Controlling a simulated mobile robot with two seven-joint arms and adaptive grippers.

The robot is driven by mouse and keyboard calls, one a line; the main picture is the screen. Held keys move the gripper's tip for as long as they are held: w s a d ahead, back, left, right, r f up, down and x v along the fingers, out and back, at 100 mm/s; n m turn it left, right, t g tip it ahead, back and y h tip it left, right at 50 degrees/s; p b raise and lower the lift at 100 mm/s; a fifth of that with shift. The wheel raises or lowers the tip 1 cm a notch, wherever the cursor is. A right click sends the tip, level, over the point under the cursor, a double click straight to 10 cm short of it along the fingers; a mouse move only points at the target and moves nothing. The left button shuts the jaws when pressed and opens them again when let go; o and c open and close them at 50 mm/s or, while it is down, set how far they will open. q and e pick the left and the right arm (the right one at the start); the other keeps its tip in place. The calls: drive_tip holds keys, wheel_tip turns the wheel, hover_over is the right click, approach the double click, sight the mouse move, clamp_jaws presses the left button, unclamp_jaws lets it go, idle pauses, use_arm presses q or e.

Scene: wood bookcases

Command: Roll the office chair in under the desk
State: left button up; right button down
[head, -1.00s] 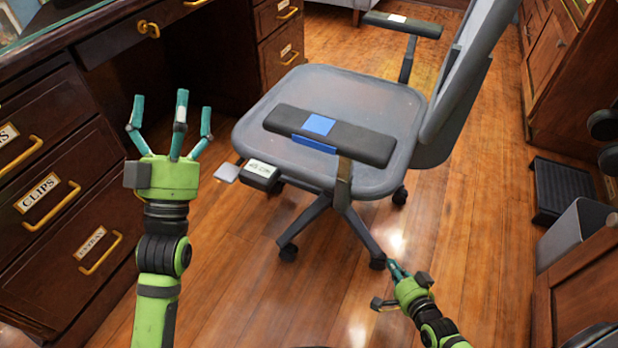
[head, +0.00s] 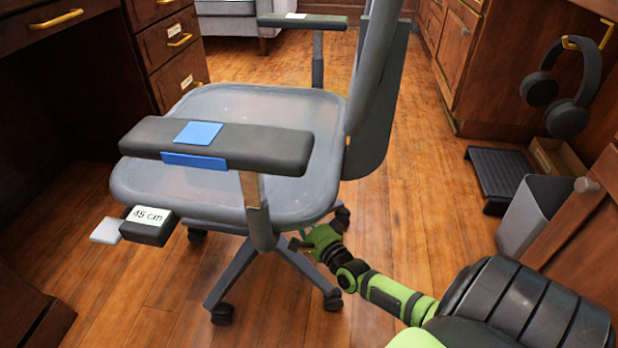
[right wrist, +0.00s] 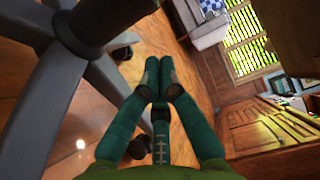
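The grey office chair (head: 250,105) stands on the wood floor with its seat front toward the dark wood desk (head: 45,25) on the left. Its backrest is on the right, and the seat is outside the desk's dark knee space. My right gripper (head: 306,242) is low beside the chair's stem and star base, behind the near armrest; contact cannot be told. In the right wrist view its teal fingers (right wrist: 159,75) come together at the tips with nothing visible between them. The chair's grey base (right wrist: 62,85) is just left of them. My left gripper is out of view.
A drawer stack (head: 170,45) bounds the knee space at the far side. A grey bin (head: 530,215), a black step (head: 500,175) and hanging headphones (head: 565,90) are at the right. A sofa (head: 235,22) is at the back. Floor behind the chair is clear.

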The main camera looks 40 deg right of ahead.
drive_tip(key=shift+w+a+b, duration=0.25)
drive_tip(key=shift+w+a, duration=0.15)
drive_tip(key=shift+w, duration=0.35)
drive_tip(key=shift+w+a+b, duration=0.2)
drive_tip(key=shift+w+a, duration=0.25)
drive_tip(key=shift+w, duration=0.35)
drive_tip(key=shift+w+a+b, duration=0.25)
drive_tip(key=shift+w+a, duration=0.15)
drive_tip(key=shift+w, duration=0.35)
